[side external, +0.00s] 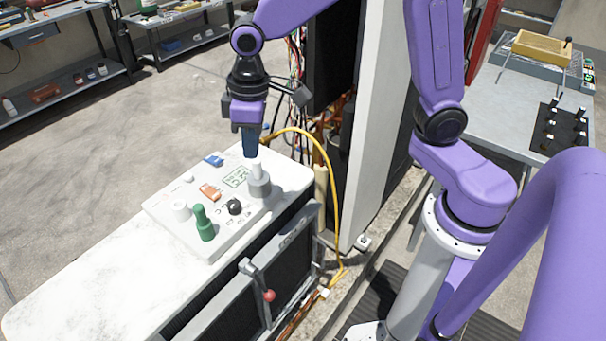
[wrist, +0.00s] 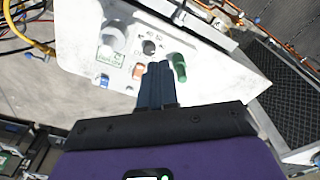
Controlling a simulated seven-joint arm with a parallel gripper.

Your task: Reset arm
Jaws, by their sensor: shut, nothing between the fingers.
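My gripper (side external: 250,152) hangs pointing down over the far part of a white panel (side external: 165,205), close to a white knob on a grey round base (side external: 258,182). The dark blue fingers are together and empty. In the wrist view the shut fingers (wrist: 158,68) reach over the panel's edge. I cannot tell whether the fingertips touch the white knob.
The panel lies on a white bench top (side external: 95,270), clear at its near left. A yellow cable (side external: 335,190) loops beside it. A tall grey cabinet (side external: 385,150) with loose wires stands right of the gripper. A red-knobbed lever (side external: 269,295) sticks out at the bench front.

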